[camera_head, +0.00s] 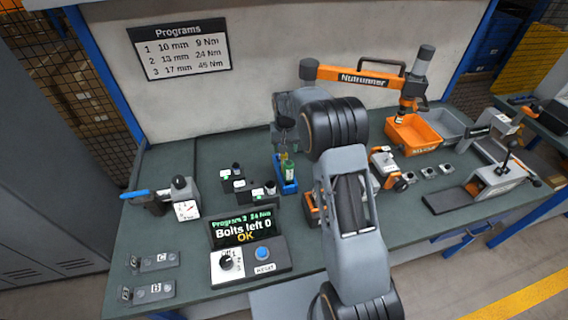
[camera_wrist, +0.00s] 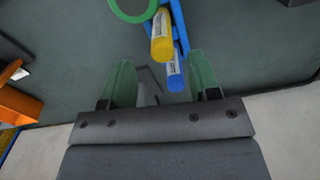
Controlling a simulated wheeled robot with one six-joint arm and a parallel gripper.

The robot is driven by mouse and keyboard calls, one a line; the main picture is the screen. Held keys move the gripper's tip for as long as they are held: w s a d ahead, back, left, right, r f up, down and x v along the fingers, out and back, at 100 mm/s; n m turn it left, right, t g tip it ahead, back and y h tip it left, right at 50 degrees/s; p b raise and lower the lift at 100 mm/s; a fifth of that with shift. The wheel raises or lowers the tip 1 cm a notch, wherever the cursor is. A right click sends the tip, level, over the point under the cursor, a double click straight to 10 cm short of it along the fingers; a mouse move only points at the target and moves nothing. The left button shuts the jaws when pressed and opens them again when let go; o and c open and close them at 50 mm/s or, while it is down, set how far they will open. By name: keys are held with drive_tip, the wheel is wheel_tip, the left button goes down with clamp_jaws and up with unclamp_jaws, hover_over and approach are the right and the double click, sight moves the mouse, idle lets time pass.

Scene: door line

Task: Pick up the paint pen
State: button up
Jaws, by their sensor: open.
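A blue holder (camera_head: 288,187) stands on the green bench below my gripper, and part of it shows in the wrist view (camera_wrist: 181,28). In the wrist view a yellow cylinder (camera_wrist: 162,38) with a white label and a blue labelled cylinder (camera_wrist: 175,72) lie ahead of and between my fingers. I cannot tell which one is the paint pen. My gripper (camera_wrist: 162,75) is open, its two green fingers apart, with nothing clearly held. In the head view my arm hides part of this area.
A round green rim (camera_wrist: 133,8) is cut off at the top of the wrist view. Small dark blocks (camera_head: 240,185) stand left of the holder. A control box (camera_head: 250,260) with a screen is in front. Orange bin (camera_head: 415,135) and nutrunner (camera_head: 360,78) are to the right.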

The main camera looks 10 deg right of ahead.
sight(284, 159)
drive_tip(key=shift+a+f+p, duration=0.15)
drive_tip(key=shift+f+p, duration=0.8)
drive_tip(key=shift+f, duration=2.3)
drive_tip(key=shift+c, duration=0.5)
drive_tip(key=c, duration=0.9)
